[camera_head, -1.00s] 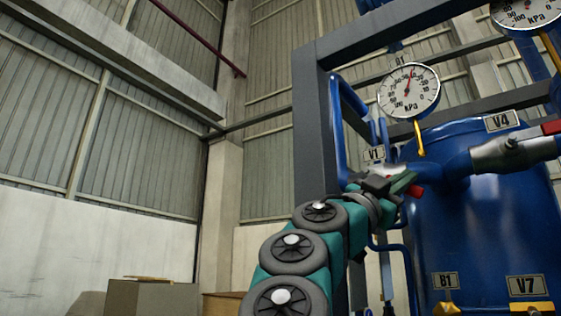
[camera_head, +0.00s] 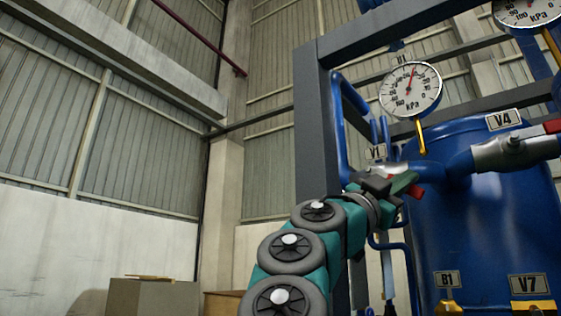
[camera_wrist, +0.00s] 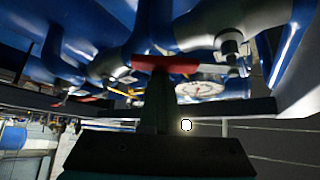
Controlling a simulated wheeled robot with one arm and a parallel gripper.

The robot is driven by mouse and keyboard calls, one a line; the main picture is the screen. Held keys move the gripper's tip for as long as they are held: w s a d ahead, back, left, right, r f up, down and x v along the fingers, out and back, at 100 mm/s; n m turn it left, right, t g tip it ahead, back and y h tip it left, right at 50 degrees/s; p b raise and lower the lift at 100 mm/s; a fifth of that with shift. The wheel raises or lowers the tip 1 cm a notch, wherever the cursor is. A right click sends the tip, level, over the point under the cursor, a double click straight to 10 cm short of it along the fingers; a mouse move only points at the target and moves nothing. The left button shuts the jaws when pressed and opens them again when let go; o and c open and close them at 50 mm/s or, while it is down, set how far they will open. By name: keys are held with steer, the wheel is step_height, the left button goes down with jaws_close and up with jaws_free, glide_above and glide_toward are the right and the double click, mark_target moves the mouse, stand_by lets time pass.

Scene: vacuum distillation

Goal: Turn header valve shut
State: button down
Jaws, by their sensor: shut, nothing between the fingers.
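A small valve with a red handle (camera_head: 417,191) sits on the blue pipework by the V1 label (camera_head: 376,152). My gripper (camera_head: 402,184) is up against it from the left in the head view and partly covers it. In the wrist view, a red handle (camera_wrist: 166,64) lies across the tips of my gripper (camera_wrist: 158,84). The green fingers are together, with nothing between them. They look touching or very close to the handle; I cannot tell which. Another valve, labelled V4 (camera_head: 503,120), has a red handle (camera_head: 553,127) on a silver body to the right.
A pressure gauge (camera_head: 410,89) on a yellow stem stands above the work spot. A blue tank (camera_head: 465,220) and a grey frame post (camera_head: 317,140) stand close to my arm. Valves labelled B1 (camera_head: 446,280) and V7 (camera_head: 529,285) are lower right. The left side is open.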

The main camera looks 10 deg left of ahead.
steer(key=shift+w+a+f+m+g, duration=0.2)
steer(key=shift+m+g, duration=0.2)
steer(key=shift+m, duration=0.3)
steer(key=shift+w+f+m+g, duration=0.1)
steer(key=shift+f+m+g, duration=0.2)
steer(key=shift+m, duration=0.1)
steer(key=shift+a+m+p, duration=0.2)
steer(key=shift+m+p, duration=0.1)
steer(key=shift+m, duration=0.1)
stand_by(0.4)
